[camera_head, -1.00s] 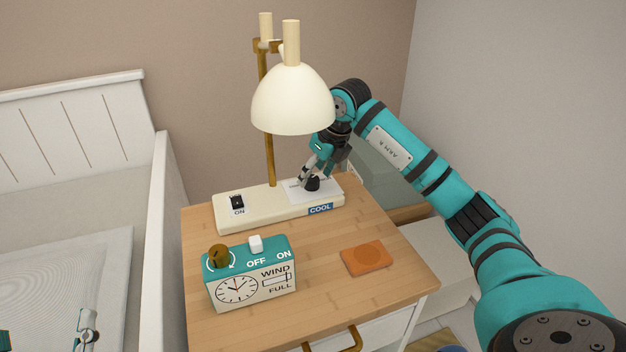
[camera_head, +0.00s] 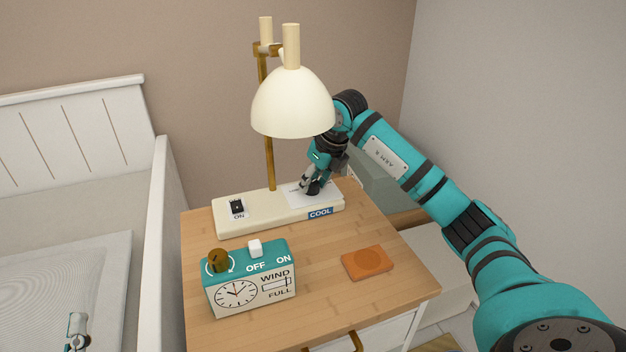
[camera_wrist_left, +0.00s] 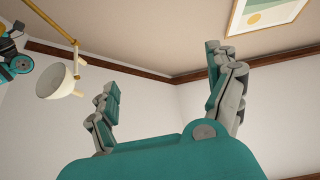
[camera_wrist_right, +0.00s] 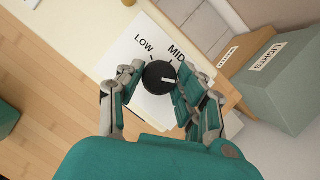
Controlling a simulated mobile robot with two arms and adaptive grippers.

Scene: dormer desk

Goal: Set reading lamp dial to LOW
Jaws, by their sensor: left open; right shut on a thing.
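The reading lamp has a cream shade (camera_head: 292,103) on a brass pole and a cream base (camera_head: 265,214) on the nightstand. Its black dial (camera_wrist_right: 159,77) sits on a white plate marked LOW and MID. The dial's white pointer line points right in the right wrist view, past MID; any label there is hidden by a finger. My right gripper (camera_wrist_right: 158,88) is shut on the dial, a finger on each side; in the head view it covers most of the dial (camera_head: 313,188). My left gripper (camera_wrist_left: 162,66) is open and empty, low over the bed in the head view (camera_head: 77,326).
On the lamp base are a black switch (camera_head: 237,206) by ON and a COOL label (camera_head: 320,213). A teal-topped clock box (camera_head: 250,286) and an orange coaster (camera_head: 368,263) stand in front. A grey-green box marked LIGHTS (camera_wrist_right: 280,85) is beside the nightstand.

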